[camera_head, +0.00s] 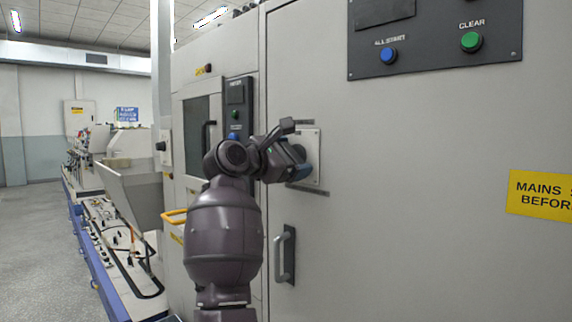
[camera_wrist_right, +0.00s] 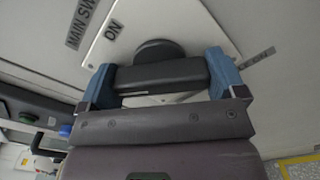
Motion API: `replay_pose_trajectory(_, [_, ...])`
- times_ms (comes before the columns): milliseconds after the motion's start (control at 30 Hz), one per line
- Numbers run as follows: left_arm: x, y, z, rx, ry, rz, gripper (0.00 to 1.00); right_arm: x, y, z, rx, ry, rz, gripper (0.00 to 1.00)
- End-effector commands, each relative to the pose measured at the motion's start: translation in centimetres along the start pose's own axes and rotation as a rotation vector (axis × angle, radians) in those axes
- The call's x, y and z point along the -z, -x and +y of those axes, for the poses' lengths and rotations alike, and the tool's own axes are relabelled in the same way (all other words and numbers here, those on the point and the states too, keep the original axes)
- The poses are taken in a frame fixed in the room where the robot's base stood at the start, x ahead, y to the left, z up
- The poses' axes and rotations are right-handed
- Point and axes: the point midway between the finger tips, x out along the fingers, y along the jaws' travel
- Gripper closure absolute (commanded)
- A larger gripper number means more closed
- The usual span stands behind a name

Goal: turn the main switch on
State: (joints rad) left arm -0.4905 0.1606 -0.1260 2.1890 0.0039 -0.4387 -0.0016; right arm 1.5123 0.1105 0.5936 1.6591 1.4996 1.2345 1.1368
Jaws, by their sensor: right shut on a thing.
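The main switch sits on a pale square plate (camera_head: 312,178) on the grey cabinet door. In the right wrist view its dark handle bar (camera_wrist_right: 162,74) lies between the blue fingers of my right gripper (camera_wrist_right: 161,80), which is shut on it. A dark round hub (camera_wrist_right: 158,50) shows behind the bar. An "ON" label (camera_wrist_right: 113,29) is on the plate, above and left of the hub. In the head view my right gripper (camera_head: 292,162) covers most of the switch. I cannot tell the exact switch position. My left gripper is not in view.
A panel with a blue button (camera_head: 388,55) and a green button (camera_head: 471,41) is above right. A yellow warning sign (camera_head: 540,194) is at right. A door handle (camera_head: 285,254) stands below the switch. A machine line (camera_head: 110,240) runs along the left.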

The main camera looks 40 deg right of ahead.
Motion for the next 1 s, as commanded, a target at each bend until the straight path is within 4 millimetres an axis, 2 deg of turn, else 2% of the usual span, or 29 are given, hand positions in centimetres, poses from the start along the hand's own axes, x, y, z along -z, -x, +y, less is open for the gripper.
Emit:
replay_pose_trajectory(33, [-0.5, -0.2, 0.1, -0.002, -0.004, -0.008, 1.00, 0.7, 0.0, -0.2, 0.000, -0.040, 0.002, 0.34])
replay_pose_trajectory(433, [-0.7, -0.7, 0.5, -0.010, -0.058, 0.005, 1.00, 0.6, 0.0, -0.2, 0.001, -0.420, 0.001, 0.34])
replay_pose_trajectory(600, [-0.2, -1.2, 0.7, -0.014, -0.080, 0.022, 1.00, 0.6, -0.1, -0.1, 0.000, -0.573, 0.000, 0.34])
replay_pose_trajectory(1000, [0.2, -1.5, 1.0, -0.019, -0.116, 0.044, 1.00, 0.3, 0.0, -0.1, -0.001, -0.838, 0.000, 0.34])
